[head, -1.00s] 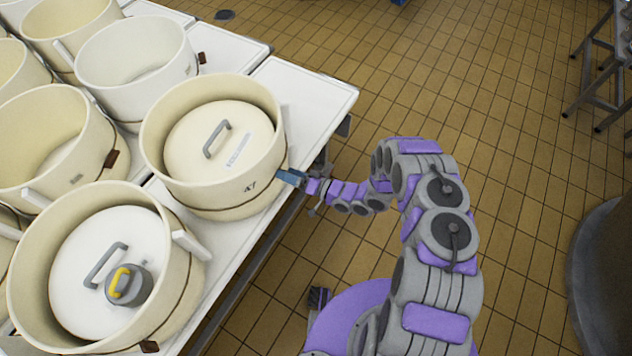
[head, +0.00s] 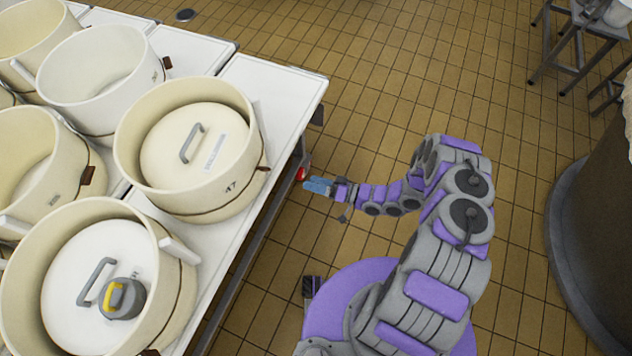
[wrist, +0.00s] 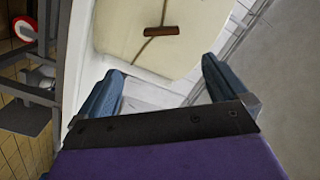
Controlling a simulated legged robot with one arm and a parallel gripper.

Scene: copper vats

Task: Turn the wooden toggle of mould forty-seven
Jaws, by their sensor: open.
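Mould forty-seven (head: 240,135) is a round cream tub with a dark "47" on its wall and a handled lid (head: 175,165) inside. It stands at the table's right edge in the head view. Its brown wooden toggle (head: 263,168) shows small on the wall's right side. In the wrist view the toggle (wrist: 175,30) is a short bar lying level in the picture, on a thin dark cord around the cream wall. My gripper (head: 318,186) is open and empty, apart from the mould to its right. In the wrist view its blue fingers (wrist: 160,68) point toward the wall, short of the toggle.
The white table (head: 275,95) holds several other cream moulds. One in front (head: 25,255) has a grey weight with a yellow handle (head: 122,297) on its lid. A red round part (head: 300,174) sits by the table edge near my gripper.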

